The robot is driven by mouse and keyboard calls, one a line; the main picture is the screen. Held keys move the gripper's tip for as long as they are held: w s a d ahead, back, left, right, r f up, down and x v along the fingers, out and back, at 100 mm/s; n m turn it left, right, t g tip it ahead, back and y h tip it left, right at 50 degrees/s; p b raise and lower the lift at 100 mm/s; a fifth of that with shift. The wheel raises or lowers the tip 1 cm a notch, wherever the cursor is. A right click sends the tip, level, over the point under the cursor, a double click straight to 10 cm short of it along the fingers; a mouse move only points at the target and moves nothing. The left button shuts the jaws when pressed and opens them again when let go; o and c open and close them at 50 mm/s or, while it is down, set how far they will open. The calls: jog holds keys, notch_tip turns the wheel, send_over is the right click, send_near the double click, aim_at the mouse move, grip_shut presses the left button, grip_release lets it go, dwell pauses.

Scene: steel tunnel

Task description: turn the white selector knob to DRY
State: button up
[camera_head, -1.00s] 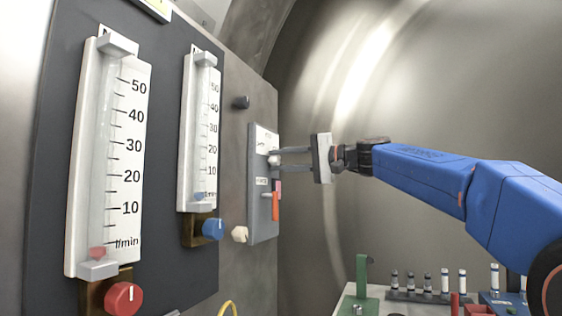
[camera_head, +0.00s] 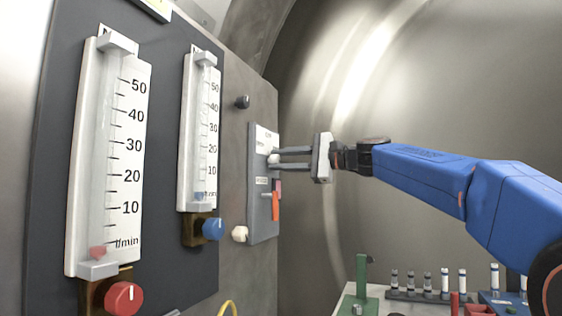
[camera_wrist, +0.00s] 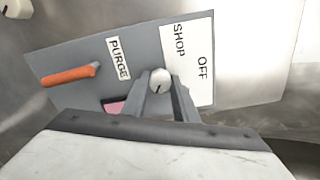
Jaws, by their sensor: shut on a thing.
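The white selector knob (camera_head: 274,159) is on a grey panel box (camera_head: 262,225) on the wall. It also shows in the wrist view (camera_wrist: 159,80), with a short dark mark on its face. My gripper (camera_head: 275,160) reaches in from the right and its two fingers are shut on the knob, one on each side. In the wrist view the white label plate (camera_wrist: 190,68) beside the knob reads SHOP and OFF. I cannot read the word DRY in either view; my fingers hide part of the plate.
An orange lever (camera_head: 275,206) sits below the knob, near a PURGE label (camera_wrist: 118,58). A cream knob (camera_head: 239,234) and a blue knob (camera_head: 213,228) are lower left. Two flow gauges stand farther left. A bench with vials (camera_head: 427,283) is below my arm.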

jog(key=shift+f, duration=0.1)
dwell(0.3)
jog(key=o, duration=1.1)
jog(key=shift+c, duration=0.2)
jog(key=shift+d, duration=0.1)
jog(key=v, duration=1.7)
jog(key=shift+d, duration=0.15)
